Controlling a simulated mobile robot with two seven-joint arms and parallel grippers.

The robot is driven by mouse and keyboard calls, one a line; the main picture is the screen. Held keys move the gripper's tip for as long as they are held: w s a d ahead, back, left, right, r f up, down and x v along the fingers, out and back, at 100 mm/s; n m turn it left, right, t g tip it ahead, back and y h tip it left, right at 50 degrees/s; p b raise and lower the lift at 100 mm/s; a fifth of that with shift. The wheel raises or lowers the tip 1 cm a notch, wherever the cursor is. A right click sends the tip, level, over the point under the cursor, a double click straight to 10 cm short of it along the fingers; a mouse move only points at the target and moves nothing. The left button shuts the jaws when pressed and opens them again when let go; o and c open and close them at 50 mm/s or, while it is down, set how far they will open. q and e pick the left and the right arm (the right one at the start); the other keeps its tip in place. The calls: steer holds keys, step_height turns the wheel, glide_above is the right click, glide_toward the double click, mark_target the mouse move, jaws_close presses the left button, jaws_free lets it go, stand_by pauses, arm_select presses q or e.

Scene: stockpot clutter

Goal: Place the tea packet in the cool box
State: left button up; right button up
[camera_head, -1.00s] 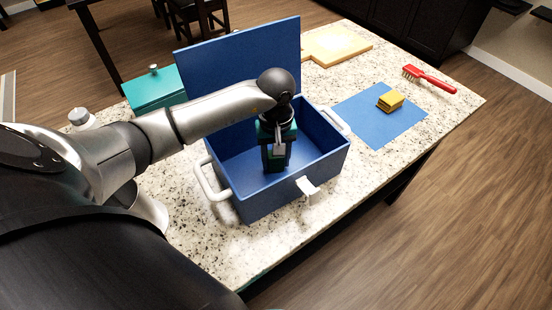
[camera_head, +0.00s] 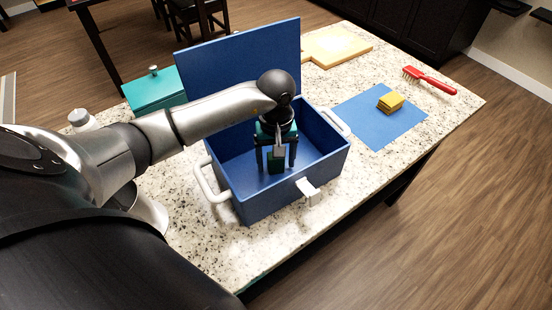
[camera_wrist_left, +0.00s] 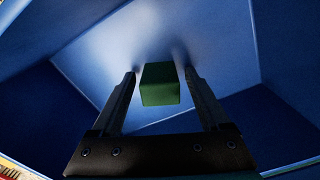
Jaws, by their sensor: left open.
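The tea packet is a small dark green block (camera_head: 275,163) inside the blue cool box (camera_head: 293,191), whose lid stands open at the back. My left gripper (camera_head: 276,167) points down into the cool box with its fingers spread on either side of the packet. In the left wrist view the packet (camera_wrist_left: 160,85) sits between the open fingertips (camera_wrist_left: 160,76), with a gap on both sides. It is low in the box; I cannot tell for certain that it touches the floor. My right gripper is not in view.
A yellow sponge-like block (camera_head: 391,101) lies on a blue mat (camera_head: 372,132) to the right. A red brush (camera_head: 430,79) and a wooden board (camera_head: 337,46) lie farther back. A teal lidded pot (camera_head: 154,90) stands left of the cool box, whose walls and handles (camera_head: 208,183) surround my gripper.

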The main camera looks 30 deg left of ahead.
arm_select(q)
step_height(320, 180, up, 11)
steer(key=shift+p, duration=1)
steer(key=shift+r, duration=0.6)
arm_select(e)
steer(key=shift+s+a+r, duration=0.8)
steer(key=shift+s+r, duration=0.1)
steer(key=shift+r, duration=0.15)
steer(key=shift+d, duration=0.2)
arm_select(q)
steer(key=shift+s, duration=0.1)
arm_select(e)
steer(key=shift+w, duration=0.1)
